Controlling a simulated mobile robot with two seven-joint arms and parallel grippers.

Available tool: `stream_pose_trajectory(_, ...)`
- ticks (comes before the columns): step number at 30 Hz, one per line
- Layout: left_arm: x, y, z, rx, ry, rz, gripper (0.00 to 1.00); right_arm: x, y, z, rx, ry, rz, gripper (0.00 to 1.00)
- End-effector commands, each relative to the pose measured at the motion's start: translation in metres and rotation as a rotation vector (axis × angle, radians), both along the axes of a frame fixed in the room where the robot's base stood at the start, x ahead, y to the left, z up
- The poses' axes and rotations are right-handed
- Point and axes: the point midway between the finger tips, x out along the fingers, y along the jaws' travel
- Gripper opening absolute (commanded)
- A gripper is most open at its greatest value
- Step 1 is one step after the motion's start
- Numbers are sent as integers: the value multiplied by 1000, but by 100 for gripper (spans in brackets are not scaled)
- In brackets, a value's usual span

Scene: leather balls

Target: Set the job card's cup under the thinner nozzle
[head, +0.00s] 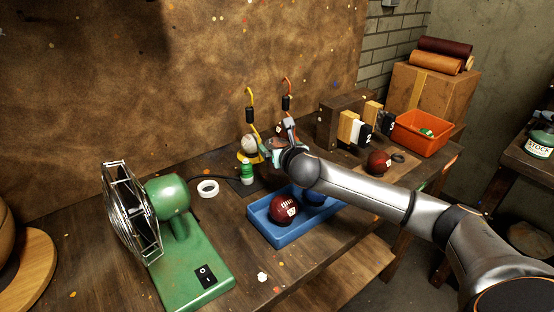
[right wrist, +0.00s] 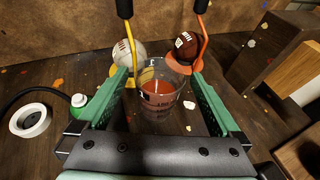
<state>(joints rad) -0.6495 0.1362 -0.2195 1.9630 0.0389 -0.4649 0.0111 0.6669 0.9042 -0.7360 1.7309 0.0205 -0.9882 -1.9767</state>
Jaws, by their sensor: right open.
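In the right wrist view a clear cup (right wrist: 160,98) with dark markings stands upright between the green fingers of my right gripper (right wrist: 158,82). The gripper is open around it; I cannot tell whether either finger touches. Orange shows in the cup, as contents or something seen through it. In the head view my right gripper (head: 271,146) is at the back of the bench and hides most of the cup. Above hang a yellow nozzle line (head: 250,114) and an orange nozzle line (head: 286,102) with black grips; I cannot tell which is thinner. No job card is readable. My left gripper is out of view.
A white ball (right wrist: 127,52) and a dark red ball (right wrist: 185,46) sit on stands behind the cup. A green-and-white bottle (head: 247,173), a tape roll (head: 207,188), a blue tray (head: 283,234) and a green fan-like machine (head: 180,245) stand nearby. Numbered wooden blocks (head: 349,127) are right.

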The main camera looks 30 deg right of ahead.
Motion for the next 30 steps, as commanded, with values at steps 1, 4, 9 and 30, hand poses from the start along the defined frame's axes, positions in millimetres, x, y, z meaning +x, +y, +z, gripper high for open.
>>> stream_pose_trajectory(1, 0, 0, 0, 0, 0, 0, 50, 0, 0, 0, 0, 0, 0, 100)
stream_pose_trajectory(4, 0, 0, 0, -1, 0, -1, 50, 0, 0, 0, 0, 0, 0, 91)
stream_pose_trajectory(9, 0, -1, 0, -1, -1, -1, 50, 0, 0, 0, 0, 0, 0, 72)
stream_pose_trajectory(30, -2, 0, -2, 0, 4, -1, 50, 0, 0, 0, 0, 0, -1, 0)
